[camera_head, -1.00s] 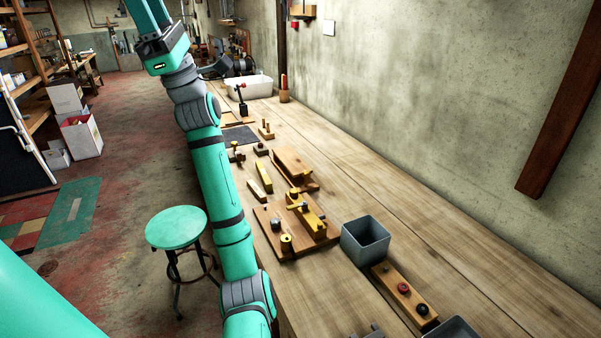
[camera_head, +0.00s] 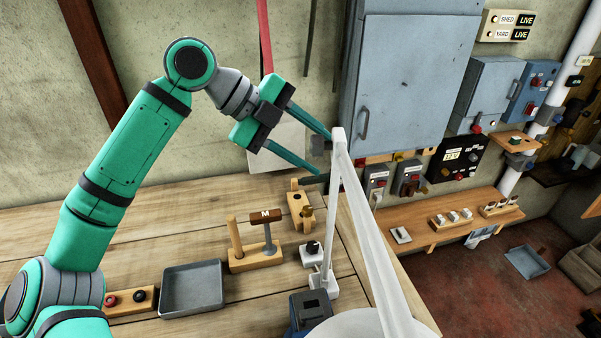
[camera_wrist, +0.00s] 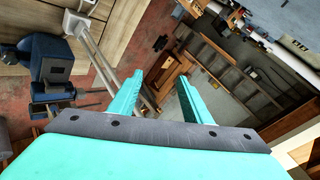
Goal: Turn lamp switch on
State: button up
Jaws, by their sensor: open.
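A white desk lamp stands at the bench's right end. Its post and long arm (camera_head: 372,235) rise to a joint, and its pale shade (camera_head: 355,325) is cut off at the bottom edge. A small white box with a black knob (camera_head: 313,248) sits beside the lamp's foot; I cannot tell whether this is its switch. My gripper (camera_head: 322,160) is open and empty, above the bench near the lamp's top joint. In the wrist view my open fingers (camera_wrist: 160,80) point past the bench, with the white lamp arm (camera_wrist: 98,62) to their left.
A blue vise-like tool (camera_head: 310,308) stands by the lamp foot. Grey cabinets (camera_head: 408,80) and wall switches (camera_head: 408,178) are right. Bare bench lies behind the tray.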

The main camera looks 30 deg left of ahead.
notch_tip(320, 180, down, 13)
jog(key=w+d+m+g+y, duration=0.1)
jog(key=w+g+y, duration=0.1)
jog(key=g+y, duration=0.4)
jog(key=y, duration=0.2)
send_near(312, 245)
notch_tip(312, 245, down, 8)
jog(key=shift+w+a+f, duration=0.1)
jog(key=c, duration=1)
